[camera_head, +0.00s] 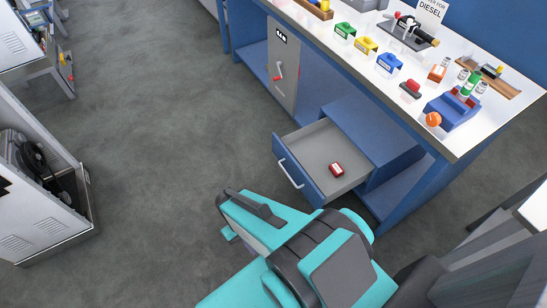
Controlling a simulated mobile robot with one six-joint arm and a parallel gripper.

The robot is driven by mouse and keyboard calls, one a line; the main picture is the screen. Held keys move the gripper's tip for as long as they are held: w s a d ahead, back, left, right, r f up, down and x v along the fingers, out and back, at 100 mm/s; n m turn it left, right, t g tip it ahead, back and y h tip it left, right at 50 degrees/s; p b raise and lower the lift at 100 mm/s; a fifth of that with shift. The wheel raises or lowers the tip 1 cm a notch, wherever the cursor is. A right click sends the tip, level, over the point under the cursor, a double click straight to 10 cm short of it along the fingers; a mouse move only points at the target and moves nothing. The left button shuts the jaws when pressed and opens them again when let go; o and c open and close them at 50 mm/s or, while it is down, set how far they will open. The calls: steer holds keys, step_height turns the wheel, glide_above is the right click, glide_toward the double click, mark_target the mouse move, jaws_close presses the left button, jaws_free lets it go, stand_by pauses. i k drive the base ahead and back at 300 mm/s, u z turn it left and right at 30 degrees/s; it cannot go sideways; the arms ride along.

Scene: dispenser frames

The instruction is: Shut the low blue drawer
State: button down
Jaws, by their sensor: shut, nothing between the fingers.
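The low blue drawer (302,182) stands pulled out from the blue cabinet (372,135) under the workbench. Its front is blue with a pale bar handle (291,173), and its inside is grey. A small red item (336,169) lies in the drawer. My teal and dark arm is in the foreground, just below and in front of the drawer in the picture. I cannot make out any gripper fingers; they are hidden or out of the picture. No contact between my arm and the drawer shows.
The workbench top (455,140) holds several coloured blocks and tools. A grey panel with a red-handled part (282,70) stands left of the drawer. A grey cabinet (45,215) stands at the far left. The floor (160,120) between it and the drawer is clear.

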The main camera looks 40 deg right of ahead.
mark_target(307, 153)
steer(key=u, duration=0.6)
steer(key=k, duration=1.45)
steer(key=z, duration=0.6)
steer(key=i, duration=1.55)
steer(key=u, duration=0.45)
